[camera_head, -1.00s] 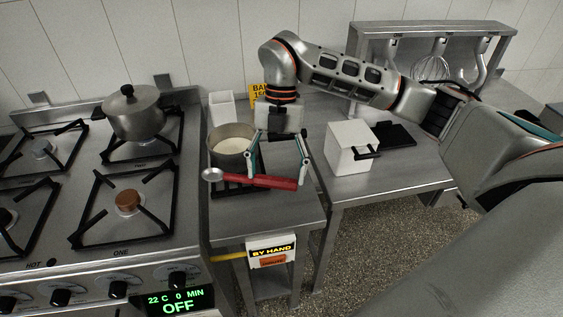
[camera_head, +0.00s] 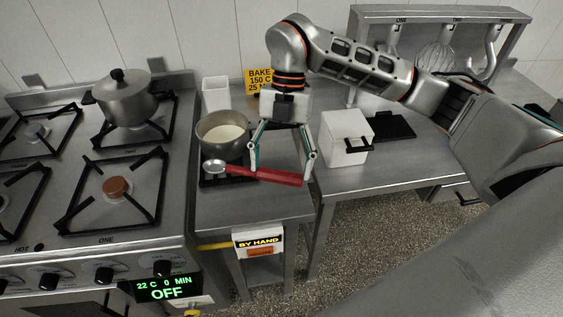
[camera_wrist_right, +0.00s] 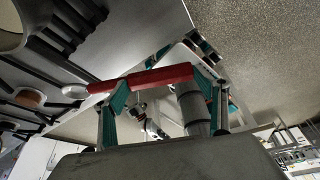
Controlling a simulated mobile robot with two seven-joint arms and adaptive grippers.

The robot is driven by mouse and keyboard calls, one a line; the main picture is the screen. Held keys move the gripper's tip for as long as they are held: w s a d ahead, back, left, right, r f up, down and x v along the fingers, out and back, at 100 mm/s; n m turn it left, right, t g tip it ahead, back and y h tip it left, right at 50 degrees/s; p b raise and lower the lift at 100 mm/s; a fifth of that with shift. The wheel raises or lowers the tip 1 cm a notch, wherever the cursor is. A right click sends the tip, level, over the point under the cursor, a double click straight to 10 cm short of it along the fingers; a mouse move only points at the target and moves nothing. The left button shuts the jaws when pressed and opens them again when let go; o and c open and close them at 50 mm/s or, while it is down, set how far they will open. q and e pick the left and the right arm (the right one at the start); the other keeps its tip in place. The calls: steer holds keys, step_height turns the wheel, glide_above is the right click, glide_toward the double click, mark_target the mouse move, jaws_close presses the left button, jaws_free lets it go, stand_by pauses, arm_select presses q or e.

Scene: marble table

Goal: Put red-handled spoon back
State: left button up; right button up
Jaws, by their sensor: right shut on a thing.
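The red-handled spoon (camera_head: 270,176) is held roughly level in front of the pot, its handle pointing right. Its silver bowl (camera_head: 214,167) is at the left end, over the pot's front rim or the black stand below. My right gripper (camera_head: 281,172) is shut on the red handle, its teal fingers on it. In the right wrist view the red handle (camera_wrist_right: 150,78) lies across the fingertips (camera_wrist_right: 160,85). A grey utensil rack (camera_head: 440,14) stands at the back right; a whisk (camera_head: 436,56) and a ladle (camera_head: 488,58) hang from it. My left gripper is not in view.
An open pot (camera_head: 222,132) with pale contents stands behind the spoon. A white box (camera_head: 346,137) with a black handle and a black slab (camera_head: 394,127) are to the right. The stove (camera_head: 150,215) with a lidded pot (camera_head: 123,97) is at left. The right table's front is clear.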

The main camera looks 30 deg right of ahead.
steer(key=shift+f, duration=0.3)
step_height(320, 180, down, 7)
steer(key=b, duration=0.4)
steer(key=shift+f, duration=0.1)
steer(key=shift+f+b, duration=0.65)
steer(key=shift+f, duration=0.4)
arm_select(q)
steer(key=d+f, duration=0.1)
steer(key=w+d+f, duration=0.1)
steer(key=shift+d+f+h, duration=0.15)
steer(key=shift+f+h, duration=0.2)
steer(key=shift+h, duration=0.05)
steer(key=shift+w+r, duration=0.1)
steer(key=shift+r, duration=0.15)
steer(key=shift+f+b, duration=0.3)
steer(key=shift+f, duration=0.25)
arm_select(e)
steer(key=shift+f, duration=0.75)
steer(key=o, duration=1.7)
steer(key=shift+c, duration=0.2)
